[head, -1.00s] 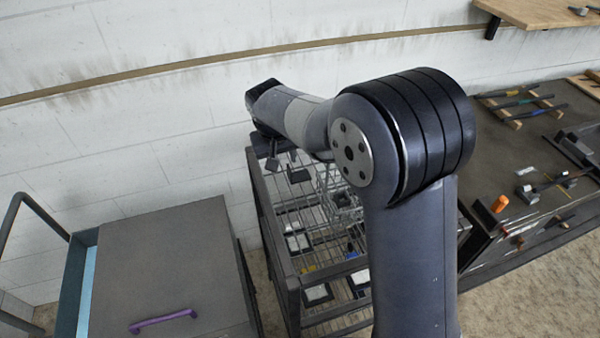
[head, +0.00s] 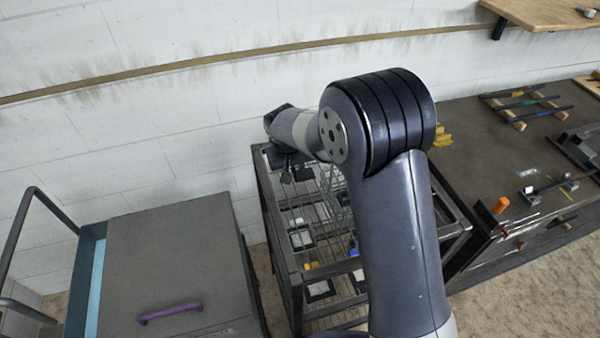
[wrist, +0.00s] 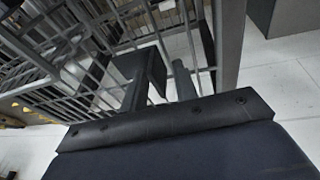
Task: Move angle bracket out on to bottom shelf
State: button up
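My gripper (head: 293,172) hangs over the far end of the dark-framed wire rack (head: 290,268), close to the wall. In the wrist view, my gripper's two dark fingers (wrist: 160,88) reach past the dark palm, with a gap between them. A dark, angular, folded piece (wrist: 138,66) shows at the left finger. It may be the angle bracket, but I cannot tell whether it is held or part of the finger. The rack's wire shelves carry several small framed trays or labels. My arm hides part of the rack, and no angle bracket can be picked out there.
A grey cabinet (head: 175,255) with a purple handle (head: 170,313) stands left of the rack. A dark workbench (head: 480,165) with tools and an orange item (head: 499,205) is at the right. A wooden shelf (head: 550,12) juts from the wall at top right.

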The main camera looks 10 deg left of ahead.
grip_shut()
jog(key=shift+r, duration=0.1)
dwell(0.3)
notch_tip(320, 180, up, 10)
jog(key=shift+f+b, duration=0.1)
jog(key=shift+b, duration=0.9)
